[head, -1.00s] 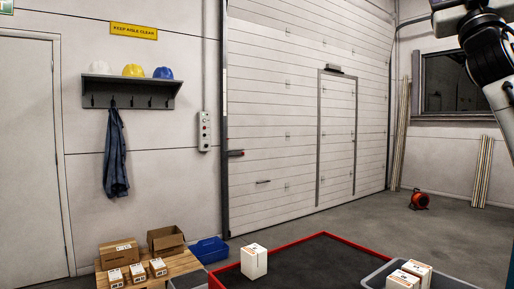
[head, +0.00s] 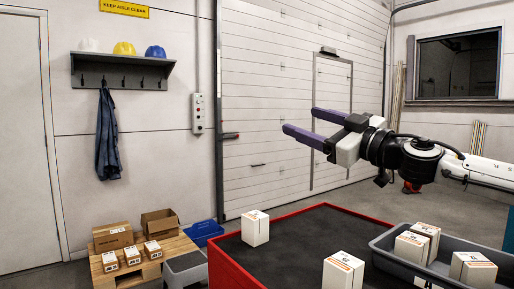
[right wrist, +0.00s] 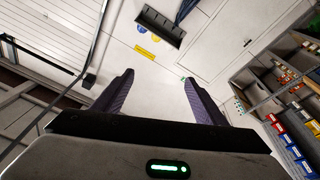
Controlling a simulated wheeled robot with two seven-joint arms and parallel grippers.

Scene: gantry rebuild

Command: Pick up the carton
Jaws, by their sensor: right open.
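A white carton (head: 255,229) stands upright near the far left corner of a red-rimmed table with a dark top (head: 300,224). A second white carton (head: 343,271) stands nearer, at the front of the table and partly cut off by the frame. My right gripper (head: 298,123) is open and empty, raised above the table and pointing left. Its two purple fingers are spread, with nothing between them, in the right wrist view (right wrist: 158,95). My left gripper is not in view.
A grey bin (head: 384,262) with several white cartons stands at the table's right. At the left, a wooden pallet (head: 168,262) holds brown boxes and small cartons. A blue tray (head: 203,232) and a grey stool (head: 186,266) stand beside it. The table's middle is clear.

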